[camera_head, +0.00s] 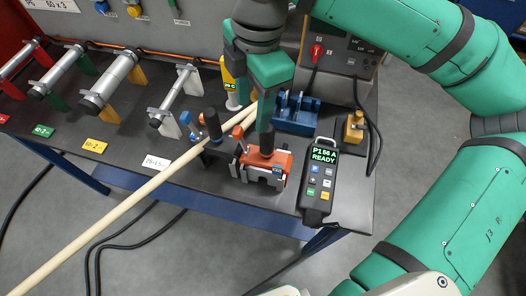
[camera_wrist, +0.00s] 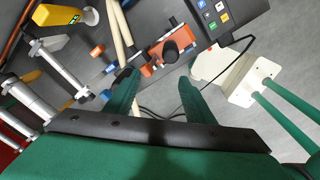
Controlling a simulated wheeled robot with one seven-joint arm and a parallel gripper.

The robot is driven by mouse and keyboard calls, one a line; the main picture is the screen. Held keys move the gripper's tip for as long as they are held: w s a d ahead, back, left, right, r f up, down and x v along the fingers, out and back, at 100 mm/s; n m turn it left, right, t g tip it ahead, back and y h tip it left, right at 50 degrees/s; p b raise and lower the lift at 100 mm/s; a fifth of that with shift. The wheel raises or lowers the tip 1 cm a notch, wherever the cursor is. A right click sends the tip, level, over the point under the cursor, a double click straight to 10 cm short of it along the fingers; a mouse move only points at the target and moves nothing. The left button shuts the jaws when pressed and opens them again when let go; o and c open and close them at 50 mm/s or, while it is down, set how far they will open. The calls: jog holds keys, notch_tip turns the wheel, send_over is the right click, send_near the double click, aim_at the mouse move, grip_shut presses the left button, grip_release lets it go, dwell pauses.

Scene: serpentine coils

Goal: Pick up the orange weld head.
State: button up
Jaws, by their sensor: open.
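The orange weld head (camera_head: 262,170) sits near the front edge of the dark bench, with grey clamp parts below and a dark upright handle on top. It also shows in the wrist view (camera_wrist: 160,58), beyond my fingertips, with the round dark end of its handle facing the camera. My gripper (camera_head: 262,118) is above the weld head in the head view, and one green finger overlaps the handle's top. In the wrist view my gripper (camera_wrist: 157,77) has its two green fingers spread wide with nothing between them. I cannot tell whether a finger touches the handle.
A blue block (camera_head: 297,112) and a yellow tool (camera_head: 231,85) stand behind.

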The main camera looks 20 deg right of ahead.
aim_at(266, 135)
jog(key=shift+s+d+r+h, duration=0.1)
jog(key=shift+s+d+h, duration=0.2)
jog(key=shift+d, duration=0.4)
jog(key=f, duration=0.5)
jog(key=shift+d+f, duration=0.15)
jog(key=shift+d, duration=0.05)
jog(key=f, duration=0.4)
jog(key=shift+s+d, duration=0.1)
jog(key=shift+d, duration=0.3)
jog(key=shift+f, duration=0.6)
jog(key=shift+c, duration=0.7)
grip_shut()
